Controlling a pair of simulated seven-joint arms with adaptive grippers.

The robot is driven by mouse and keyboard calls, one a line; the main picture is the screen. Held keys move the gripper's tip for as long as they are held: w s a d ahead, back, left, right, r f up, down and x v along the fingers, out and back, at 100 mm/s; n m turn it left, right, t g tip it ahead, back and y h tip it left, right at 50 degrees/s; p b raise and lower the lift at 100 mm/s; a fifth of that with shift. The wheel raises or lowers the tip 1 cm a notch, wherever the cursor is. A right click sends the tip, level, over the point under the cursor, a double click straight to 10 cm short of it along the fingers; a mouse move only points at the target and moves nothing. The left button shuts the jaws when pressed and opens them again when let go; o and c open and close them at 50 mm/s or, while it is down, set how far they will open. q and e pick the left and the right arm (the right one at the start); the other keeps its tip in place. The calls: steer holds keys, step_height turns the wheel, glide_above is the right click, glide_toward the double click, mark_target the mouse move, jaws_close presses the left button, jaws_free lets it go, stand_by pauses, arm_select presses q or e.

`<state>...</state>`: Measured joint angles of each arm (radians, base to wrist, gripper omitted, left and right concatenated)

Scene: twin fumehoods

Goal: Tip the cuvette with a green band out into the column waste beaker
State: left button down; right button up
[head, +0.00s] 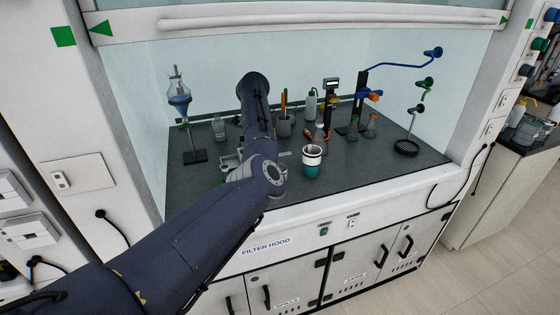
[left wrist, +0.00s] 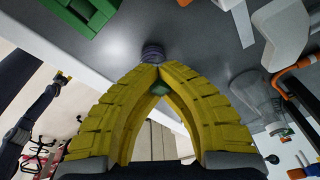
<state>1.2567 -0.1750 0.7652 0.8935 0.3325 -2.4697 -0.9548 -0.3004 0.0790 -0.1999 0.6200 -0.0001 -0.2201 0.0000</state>
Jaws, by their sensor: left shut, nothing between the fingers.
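My left arm reaches into the hood in the head view and hides its own gripper there. In the left wrist view my left gripper (left wrist: 158,70) is shut, its yellow fingertips meeting with nothing held. A small dark round thing (left wrist: 153,53) lies just beyond the tips, and a small green patch (left wrist: 160,88) shows behind the fingers; I cannot tell what either is. I cannot make out the green-banded cuvette for certain, nor which vessel is the column waste beaker.
A blue-filled glass funnel (head: 180,100) stands on a stand at the hood's left. A white and teal cup (head: 312,168) is near the front edge. A grey holder (head: 284,126), a wash bottle (head: 311,104) and flasks (head: 371,127) stand behind. The right front worktop looks clear.

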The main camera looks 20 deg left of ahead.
arm_select(q)
steer(key=shift+w+a+r+h, duration=0.15)
steer(key=shift+r+h, duration=0.1)
steer(key=shift+h, duration=0.35)
steer(key=shift+r, duration=1.5)
